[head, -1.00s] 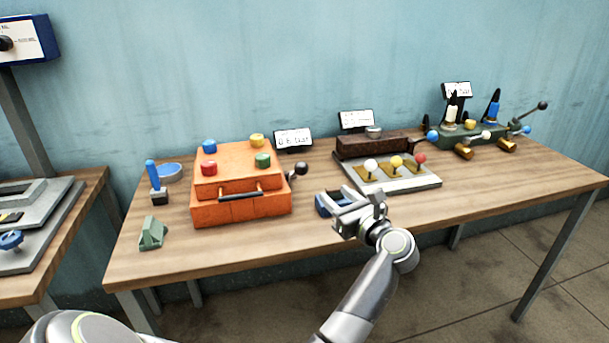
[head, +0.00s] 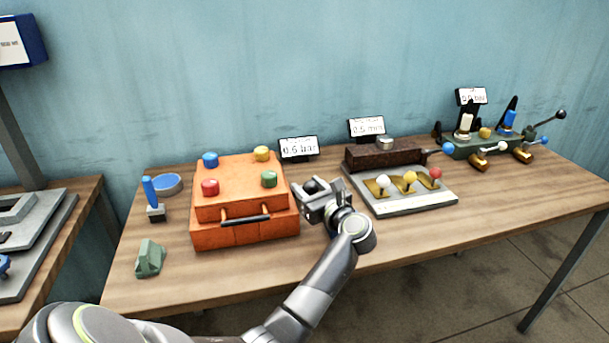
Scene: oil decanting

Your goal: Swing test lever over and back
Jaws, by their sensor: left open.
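The orange box (head: 214,232) stands on the bench with red, yellow, blue and green knobs on top and a black handle at the front. I cannot tell from a label which lever is the test lever. The lever's rod is hidden behind the gripper. My right gripper is not in view.
Right of the gripper is a grey plate (head: 408,205) with white, yellow and red knobs, before a dark brown block (head: 375,157) with a blue-knobbed lever. A green valve block (head: 480,145) stands at the far right. A green wedge (head: 150,258) lies front left. The front bench is clear.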

